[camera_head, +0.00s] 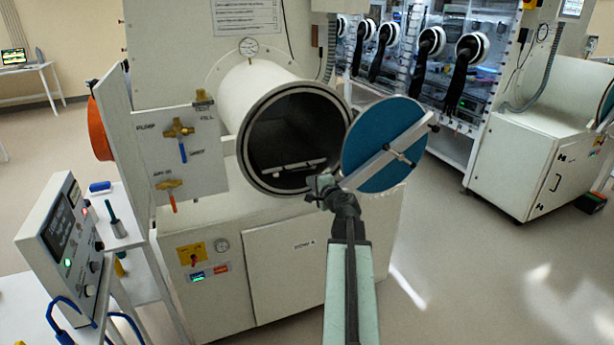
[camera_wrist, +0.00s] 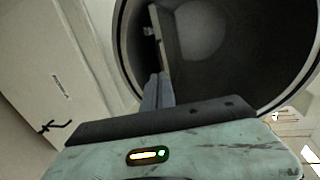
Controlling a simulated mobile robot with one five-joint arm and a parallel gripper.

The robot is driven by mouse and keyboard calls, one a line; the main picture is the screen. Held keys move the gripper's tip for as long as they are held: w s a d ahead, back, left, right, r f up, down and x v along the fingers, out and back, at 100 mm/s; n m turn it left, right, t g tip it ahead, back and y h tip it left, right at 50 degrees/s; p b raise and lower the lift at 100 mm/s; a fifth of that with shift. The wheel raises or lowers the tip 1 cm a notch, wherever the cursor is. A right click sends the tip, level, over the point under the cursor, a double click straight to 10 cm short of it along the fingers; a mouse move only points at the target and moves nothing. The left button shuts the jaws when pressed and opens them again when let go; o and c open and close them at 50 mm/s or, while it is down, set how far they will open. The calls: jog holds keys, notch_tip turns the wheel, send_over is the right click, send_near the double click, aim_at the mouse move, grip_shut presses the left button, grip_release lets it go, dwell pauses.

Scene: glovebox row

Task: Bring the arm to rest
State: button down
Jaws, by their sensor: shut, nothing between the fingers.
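My arm reaches forward from the bottom of the head view, and my gripper (camera_head: 322,184) is at the lower right of the round chamber mouth. In the wrist view my gripper (camera_wrist: 158,90) is shut and empty, its fingers pointing toward the dark chamber opening (camera_wrist: 240,60). The white cylindrical chamber (camera_head: 265,90) stands open. Its round blue door (camera_head: 375,130) is swung out to the right, with a metal bar across it, close beside my gripper. I cannot tell whether gripper and door touch.
Inside the chamber lies a pale tray (camera_head: 290,168). A valve panel (camera_head: 180,150) is left of the chamber. A control box (camera_head: 65,245) stands at the left front. Gloveboxes (camera_head: 440,65) line the back right. The floor (camera_head: 470,270) at right is free.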

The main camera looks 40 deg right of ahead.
jog(key=shift+v, duration=1.2)
jog(key=w+a+n+y, duration=0.25)
jog(key=w+a, duration=0.45)
jog(key=a, duration=0.4)
jog(key=w+a+n+y, duration=0.25)
jog(key=w+a, duration=0.35)
jog(key=a, duration=0.5)
jog(key=w+a+f+n+g+y, duration=0.1)
jog(key=a+f+n+y, duration=0.15)
jog(key=a, duration=0.75)
jog(key=w+a+f+n+g+y, duration=0.1)
jog(key=w+a+f+n+y, duration=0.15)
jog(key=a, duration=0.85)
jog(key=s+a+f+n+g, duration=0.3)
jog(key=s+a+f+n, duration=0.1)
jog(key=a, duration=0.4)
jog(key=s+a+f+n+g, duration=0.4)
jog(key=a+f, duration=0.1)
jog(key=a, duration=0.2)
jog(key=s+d+f+n+g+h, duration=0.2)
jog(key=s+d, duration=0.1)
jog(key=s, duration=0.3)
jog(key=s+d+f+n+g+h, duration=0.2)
jog(key=s+g, duration=0.1)
jog(key=s, duration=0.3)
jog(key=shift+s+d+f+g, duration=0.3)
jog(key=shift+s+d+f, duration=0.05)
jog(key=shift+d+f, duration=0.05)
